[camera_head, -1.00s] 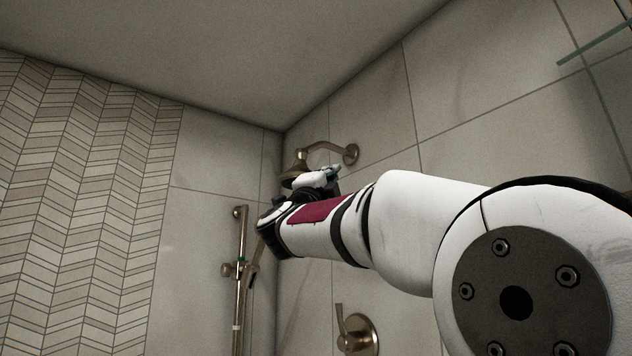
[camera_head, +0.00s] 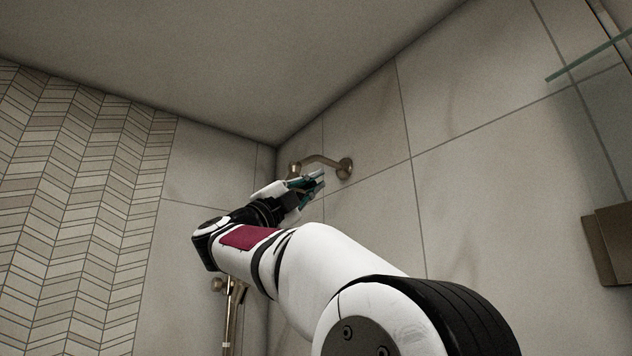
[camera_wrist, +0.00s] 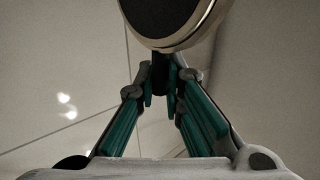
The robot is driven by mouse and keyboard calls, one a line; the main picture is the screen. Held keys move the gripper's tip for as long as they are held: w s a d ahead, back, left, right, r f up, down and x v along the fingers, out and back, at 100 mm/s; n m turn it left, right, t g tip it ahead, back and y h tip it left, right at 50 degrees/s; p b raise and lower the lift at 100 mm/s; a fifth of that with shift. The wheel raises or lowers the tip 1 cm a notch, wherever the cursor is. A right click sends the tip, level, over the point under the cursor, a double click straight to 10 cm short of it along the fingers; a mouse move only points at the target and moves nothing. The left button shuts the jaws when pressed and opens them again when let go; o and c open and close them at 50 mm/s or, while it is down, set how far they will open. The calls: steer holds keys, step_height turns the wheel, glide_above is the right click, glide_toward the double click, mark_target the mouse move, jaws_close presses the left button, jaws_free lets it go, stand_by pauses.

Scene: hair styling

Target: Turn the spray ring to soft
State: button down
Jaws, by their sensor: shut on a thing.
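The shower head (camera_wrist: 172,18) fills the top of the wrist view, with a dark round face and a pale gold rim. A short dark tab (camera_wrist: 160,70) hangs below the rim; I take it to be part of the spray ring. My gripper (camera_wrist: 161,98) has its teal fingers closed on this tab from both sides. In the head view my gripper (camera_head: 312,182) is raised just below the brass shower arm (camera_head: 325,160). It hides most of the shower head there. I cannot read any setting marks on the ring.
Tiled walls (camera_head: 370,120) meet in a corner behind the shower arm. A brass slide bar (camera_head: 230,325) stands below my forearm. A glass shelf (camera_head: 590,55) and a brown fixture (camera_head: 612,240) are at the right. The space above my arm is clear.

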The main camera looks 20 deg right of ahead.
steer(key=shift+s+a+r, duration=0.1)
steer(key=shift+a+r, duration=0.05)
steer(key=c, duration=1.8)
jaws_free()
steer(key=shift+o, duration=0.7)
steer(key=shift+a, duration=0.1)
steer(key=shift+w+a, duration=0.15)
steer(key=shift+w, duration=0.1)
steer(key=shift+s+f, duration=0.1)
steer(key=shift+f, duration=0.15)
steer(key=v, duration=1.2)
steer(key=shift+r, duration=0.2)
steer(key=shift+a, duration=0.1)
